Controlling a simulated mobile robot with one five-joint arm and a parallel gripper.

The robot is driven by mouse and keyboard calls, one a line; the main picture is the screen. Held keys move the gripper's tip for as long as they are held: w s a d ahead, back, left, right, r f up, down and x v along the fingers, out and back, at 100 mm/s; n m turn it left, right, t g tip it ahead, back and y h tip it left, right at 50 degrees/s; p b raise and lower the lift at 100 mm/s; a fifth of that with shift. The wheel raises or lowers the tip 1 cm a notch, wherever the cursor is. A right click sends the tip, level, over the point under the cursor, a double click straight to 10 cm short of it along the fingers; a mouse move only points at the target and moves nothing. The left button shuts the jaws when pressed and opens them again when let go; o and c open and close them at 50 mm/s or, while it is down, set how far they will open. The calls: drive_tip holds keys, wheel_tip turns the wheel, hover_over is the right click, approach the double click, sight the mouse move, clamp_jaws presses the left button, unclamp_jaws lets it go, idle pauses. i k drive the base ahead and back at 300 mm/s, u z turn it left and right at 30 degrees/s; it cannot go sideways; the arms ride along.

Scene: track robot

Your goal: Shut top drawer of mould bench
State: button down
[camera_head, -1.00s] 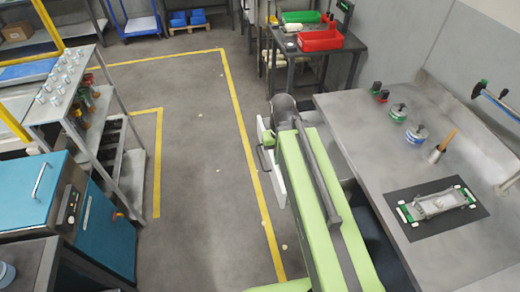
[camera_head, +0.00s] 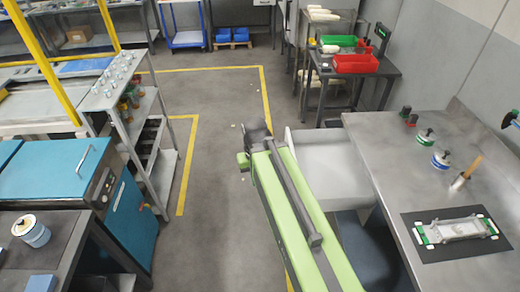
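The grey bench (camera_head: 400,165) on the right has an open drawer (camera_head: 335,170) under its top, sticking out to the left. The drawer's pale inside shows and looks empty. My gripper (camera_head: 243,161), at the far end of the arm, is just left of the drawer, over the floor. Only a small green part of it shows, and its fingers cannot be made out. Whether it touches the drawer front cannot be told.
A blue stool-like shape (camera_head: 368,255) is below the bench edge. The floor aisle (camera_head: 215,200) left of my arm is clear.

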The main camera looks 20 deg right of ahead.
sight(329, 164)
drive_tip(key=u, duration=0.65)
drive_tip(key=i, duration=0.75)
drive_tip(key=u, duration=0.6)
